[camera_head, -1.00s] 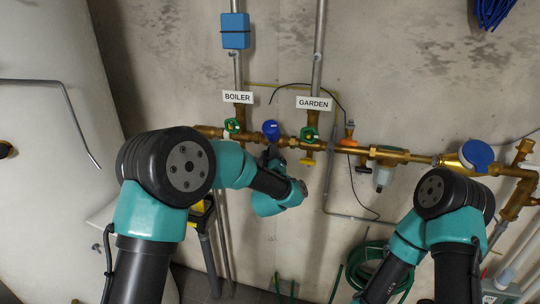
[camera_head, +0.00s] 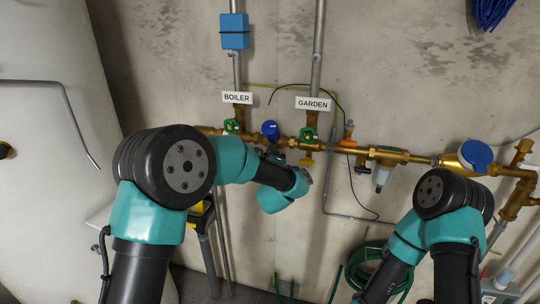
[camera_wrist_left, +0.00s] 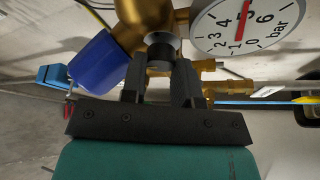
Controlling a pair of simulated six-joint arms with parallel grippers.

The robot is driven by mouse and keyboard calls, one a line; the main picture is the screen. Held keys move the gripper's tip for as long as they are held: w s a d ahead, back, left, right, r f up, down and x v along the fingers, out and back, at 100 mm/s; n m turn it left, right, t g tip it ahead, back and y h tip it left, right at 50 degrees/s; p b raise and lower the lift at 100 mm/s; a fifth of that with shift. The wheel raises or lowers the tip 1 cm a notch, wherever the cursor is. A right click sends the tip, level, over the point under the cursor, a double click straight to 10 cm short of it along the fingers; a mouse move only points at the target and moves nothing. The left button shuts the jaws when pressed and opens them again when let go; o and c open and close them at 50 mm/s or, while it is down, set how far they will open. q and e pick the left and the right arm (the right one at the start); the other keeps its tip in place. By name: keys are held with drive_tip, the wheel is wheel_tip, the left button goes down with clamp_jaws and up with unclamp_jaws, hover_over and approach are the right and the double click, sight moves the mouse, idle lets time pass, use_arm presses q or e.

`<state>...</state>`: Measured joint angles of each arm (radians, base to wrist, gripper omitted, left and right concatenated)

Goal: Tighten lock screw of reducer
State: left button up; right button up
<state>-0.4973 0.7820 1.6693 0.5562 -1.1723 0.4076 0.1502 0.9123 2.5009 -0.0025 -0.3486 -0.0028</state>
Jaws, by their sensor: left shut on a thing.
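The reducer is a brass body with a blue cap (camera_head: 270,130) on the pipe run at the wall. In the left wrist view its brass body (camera_wrist_left: 145,18) and blue cap (camera_wrist_left: 98,66) are close, beside a white pressure gauge (camera_wrist_left: 245,22) with a red needle. A dark round screw head (camera_wrist_left: 161,50) sits under the brass body. My left gripper (camera_wrist_left: 161,70) has its two black fingers shut on this lock screw, one on each side. In the head view the left gripper is mostly hidden by its own arm. The right arm shows, but its gripper is out of view.
Green-handled valves (camera_head: 232,126) (camera_head: 309,135) sit either side of the reducer under the BOILER (camera_head: 237,97) and GARDEN (camera_head: 313,104) signs. To the right are a filter with a clear bowl (camera_head: 381,175) and a blue-capped meter (camera_head: 475,155). A green hose (camera_head: 362,262) hangs below.

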use_arm(q)
drive_tip(key=o, duration=0.9)
drive_tip(key=shift+m, duration=0.3)
